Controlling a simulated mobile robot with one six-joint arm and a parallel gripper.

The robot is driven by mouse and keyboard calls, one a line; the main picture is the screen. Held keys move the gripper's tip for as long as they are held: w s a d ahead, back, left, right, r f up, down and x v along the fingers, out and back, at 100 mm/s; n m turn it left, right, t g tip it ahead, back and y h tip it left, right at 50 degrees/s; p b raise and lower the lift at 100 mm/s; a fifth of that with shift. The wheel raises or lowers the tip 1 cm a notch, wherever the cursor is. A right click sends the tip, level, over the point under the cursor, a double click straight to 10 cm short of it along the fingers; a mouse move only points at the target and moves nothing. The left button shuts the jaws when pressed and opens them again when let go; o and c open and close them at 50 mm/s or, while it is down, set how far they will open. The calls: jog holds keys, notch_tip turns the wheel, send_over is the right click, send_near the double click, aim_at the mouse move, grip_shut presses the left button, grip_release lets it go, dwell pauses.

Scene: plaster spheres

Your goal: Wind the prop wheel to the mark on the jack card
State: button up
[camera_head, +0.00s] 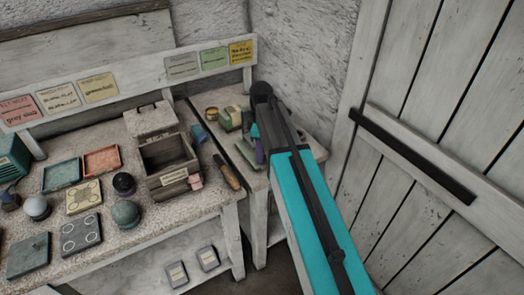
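My teal arm reaches from the bottom right to the small side bench at the back. My gripper (250,150) is down among the small things on that bench, mostly hidden by my arm, and its fingers are too small and dark to read. Beside it stand a pale green block (229,118) and a small brass-coloured round piece (211,113). I cannot pick out the prop wheel for certain. Cards hang on the white rail: grey (182,66), green (214,58) and yellow (240,52) above the side bench. Their writing is too small to tell which is the jack card.
The speckled bench (185,215) on the left holds an open wooden box (168,160), a green tray (62,174), a red tray (102,161), several spheres and a wooden-handled tool (228,173). A plank door (430,150) stands close on the right.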

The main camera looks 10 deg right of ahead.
jog(key=shift+f, duration=0.1)
jog(key=c, duration=0.8)
jog(key=shift+m, duration=0.4)
